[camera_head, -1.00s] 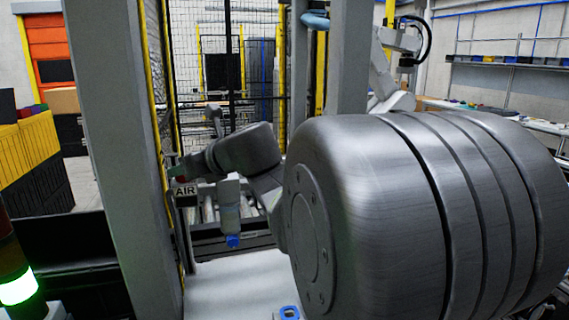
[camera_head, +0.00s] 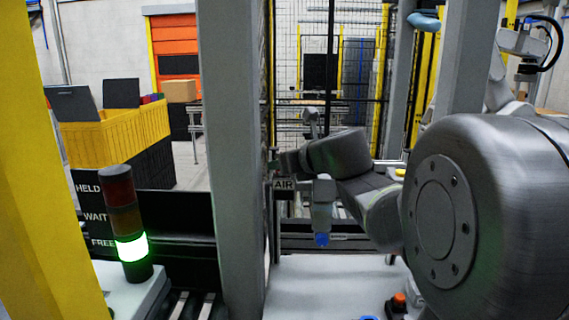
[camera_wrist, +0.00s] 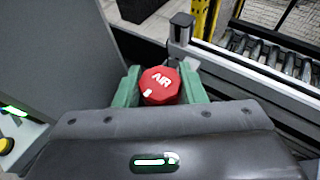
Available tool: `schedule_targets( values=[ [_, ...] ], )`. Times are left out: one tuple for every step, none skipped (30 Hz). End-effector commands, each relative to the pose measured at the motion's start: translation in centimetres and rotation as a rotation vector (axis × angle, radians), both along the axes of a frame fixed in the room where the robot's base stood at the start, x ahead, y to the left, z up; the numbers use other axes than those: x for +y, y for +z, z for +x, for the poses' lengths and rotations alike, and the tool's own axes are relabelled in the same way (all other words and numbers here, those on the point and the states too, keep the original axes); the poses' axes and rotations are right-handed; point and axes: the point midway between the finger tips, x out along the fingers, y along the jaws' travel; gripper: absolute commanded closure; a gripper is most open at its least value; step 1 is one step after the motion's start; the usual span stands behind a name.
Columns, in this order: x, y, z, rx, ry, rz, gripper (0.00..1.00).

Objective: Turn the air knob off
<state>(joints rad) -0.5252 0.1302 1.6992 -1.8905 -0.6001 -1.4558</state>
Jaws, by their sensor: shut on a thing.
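The red air knob (camera_wrist: 158,88) is in the middle of the wrist view, with white letters AIR on its face and a small white mark near its lower left edge. My gripper (camera_wrist: 160,90) has green fingers, one on each side of the knob, and is shut on it. The knob itself is mostly hidden there by the post and my wrist.
A grey post (camera_head: 232,150) stands close left of my gripper. A signal tower (camera_head: 125,222) glows green at lower left, beside a HELD, WAIT, FREE panel. Yellow crates (camera_head: 112,128) stand behind it. A roller conveyor (camera_wrist: 262,62) runs at upper right in the wrist view.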

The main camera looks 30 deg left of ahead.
Motion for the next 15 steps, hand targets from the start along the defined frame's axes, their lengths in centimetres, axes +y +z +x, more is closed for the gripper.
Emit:
schedule_targets(
  values=[
    [0.01, 0.06, -0.04, 0.000, -0.007, 0.000, 0.86],
    [0.01, 0.08, -0.04, 0.000, -0.013, 0.000, 0.86],
    [0.02, 0.09, -0.08, 0.002, -0.023, 0.000, 0.86],
    [0.03, 0.11, -0.09, 0.002, -0.033, 0.000, 0.86],
    [0.05, 0.12, -0.13, 0.002, -0.044, 0.000, 0.86],
    [0.06, 0.17, -0.14, 0.001, -0.062, -0.001, 0.86],
    [0.06, 0.22, -0.15, 0.001, -0.077, -0.001, 0.86],
    [0.06, 0.25, -0.17, 0.001, -0.093, -0.001, 0.86],
    [0.09, 0.27, -0.22, 0.002, -0.116, 0.000, 0.86],
    [0.09, 0.30, -0.21, 0.001, -0.136, 0.000, 0.86],
    [0.08, 0.34, -0.20, 0.001, -0.156, -0.001, 0.86],
    [0.12, 0.36, -0.24, 0.001, -0.182, -0.002, 0.86],
    [0.10, 0.36, -0.23, 0.002, -0.204, -0.001, 0.86],
    [0.12, 0.36, -0.23, 0.001, -0.224, -0.002, 0.86],
    [0.11, 0.40, -0.21, 0.001, -0.252, -0.002, 0.86]
  ],
)
